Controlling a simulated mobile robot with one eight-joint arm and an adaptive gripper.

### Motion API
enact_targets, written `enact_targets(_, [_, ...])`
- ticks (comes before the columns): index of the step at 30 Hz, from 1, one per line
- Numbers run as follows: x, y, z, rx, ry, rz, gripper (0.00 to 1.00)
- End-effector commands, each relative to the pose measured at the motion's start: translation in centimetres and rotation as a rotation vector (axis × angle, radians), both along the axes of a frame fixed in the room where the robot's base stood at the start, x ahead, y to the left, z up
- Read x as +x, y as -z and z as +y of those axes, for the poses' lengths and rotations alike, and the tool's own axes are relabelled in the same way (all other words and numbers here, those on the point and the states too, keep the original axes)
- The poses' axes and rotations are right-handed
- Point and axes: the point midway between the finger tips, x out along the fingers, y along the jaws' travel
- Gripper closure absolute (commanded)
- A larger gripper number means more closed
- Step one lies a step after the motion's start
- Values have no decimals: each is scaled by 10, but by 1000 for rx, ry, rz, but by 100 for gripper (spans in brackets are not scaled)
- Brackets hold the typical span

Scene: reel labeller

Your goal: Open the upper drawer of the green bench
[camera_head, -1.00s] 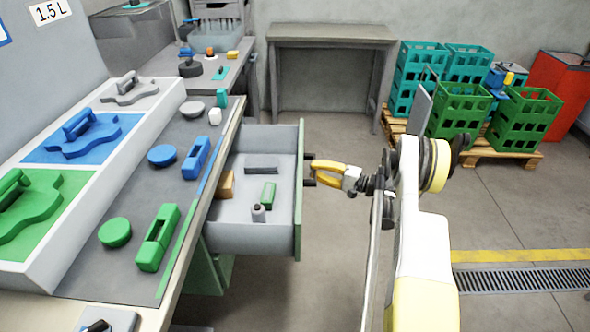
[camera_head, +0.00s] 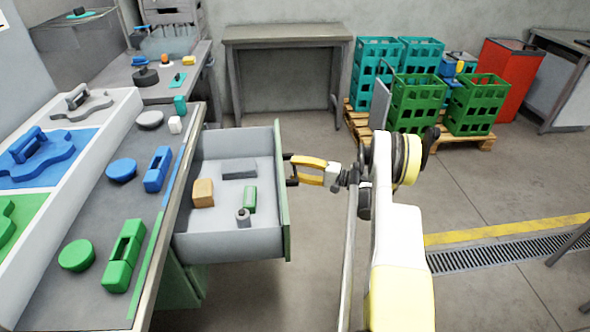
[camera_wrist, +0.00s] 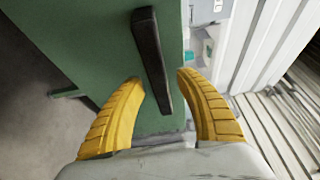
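The upper drawer (camera_head: 262,245) of the green bench (camera_head: 180,285) stands well out, showing its grey inside. Its green front (camera_head: 283,200) faces right and carries a dark bar handle (camera_wrist: 152,55). My gripper (camera_head: 293,170) is at this front from the right. In the wrist view, my yellow fingers (camera_wrist: 160,78) are spread, one on each side of the handle's lower part, with a gap visible on both sides. I cannot tell whether either finger touches the handle. The bench body below the drawer is mostly hidden by the worktop.
The drawer holds a brown block (camera_head: 203,193), a dark grey block (camera_head: 239,169), a green block (camera_head: 249,199) and a grey cylinder (camera_head: 243,218). Green crates (camera_head: 416,104) and teal crates (camera_head: 377,65) stand on a pallet at the back.

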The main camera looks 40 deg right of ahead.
Motion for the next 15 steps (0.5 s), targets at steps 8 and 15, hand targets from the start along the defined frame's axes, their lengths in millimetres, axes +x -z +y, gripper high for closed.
enact_targets(8, [-2,0,-1,-1,-1,1,59])
enact_targets(15, [-31,0,-24,-1,2,1,59])
